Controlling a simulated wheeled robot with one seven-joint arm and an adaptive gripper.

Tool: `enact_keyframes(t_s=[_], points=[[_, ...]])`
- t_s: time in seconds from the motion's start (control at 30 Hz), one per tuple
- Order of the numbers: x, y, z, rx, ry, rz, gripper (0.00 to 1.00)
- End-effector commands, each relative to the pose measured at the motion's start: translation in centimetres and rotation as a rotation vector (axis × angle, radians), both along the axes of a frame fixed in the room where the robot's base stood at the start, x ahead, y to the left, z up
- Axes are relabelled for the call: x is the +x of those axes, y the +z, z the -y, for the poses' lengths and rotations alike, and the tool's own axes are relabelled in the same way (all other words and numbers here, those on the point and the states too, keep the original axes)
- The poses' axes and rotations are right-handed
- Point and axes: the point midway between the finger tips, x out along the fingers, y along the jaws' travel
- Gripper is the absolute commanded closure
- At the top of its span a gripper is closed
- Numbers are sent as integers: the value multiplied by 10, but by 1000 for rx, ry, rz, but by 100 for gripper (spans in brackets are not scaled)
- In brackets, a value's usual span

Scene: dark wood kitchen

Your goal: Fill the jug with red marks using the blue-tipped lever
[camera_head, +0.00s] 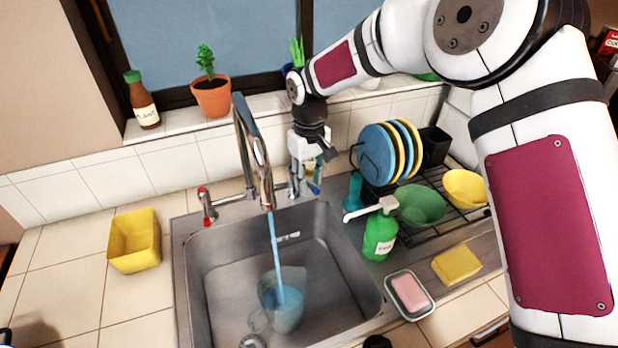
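A clear jug (282,312) stands in the sink under the tap (266,188). A blue stream of water (275,250) runs from the spout into it, and blue water shows inside. I cannot make out red marks on the jug. My gripper (318,168) is behind the sink, just right of the tap, at the right-hand lever. A small blue tip (314,188) shows just below the fingers. The fingers hide much of this lever, and I cannot tell whether they touch it or are open. The red-tipped lever (206,206) is left of the tap.
A green soap bottle (380,238) stands at the sink's right edge, near a dish rack (455,208) with plates and bowls. A pink sponge in a dish (410,294) and a yellow sponge (456,264) lie right. A yellow container (134,242) stands left.

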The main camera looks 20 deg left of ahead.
Motion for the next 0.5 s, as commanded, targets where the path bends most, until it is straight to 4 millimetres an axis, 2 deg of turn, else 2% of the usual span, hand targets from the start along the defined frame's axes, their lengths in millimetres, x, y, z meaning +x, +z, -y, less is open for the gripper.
enact_keyframes(t_s=[0.03, 0.1, 0.13, 0.37, 0.5], points=[[0, 0, 0, 0, 0, 0, 82], [0, 0, 0, 0, 0, 0, 98], [0, 0, 0, 0, 0, 0, 100], [0, 0, -1, 0, -5, 0, 100], [-5, 0, -5, -1, -85, 2, 100]])
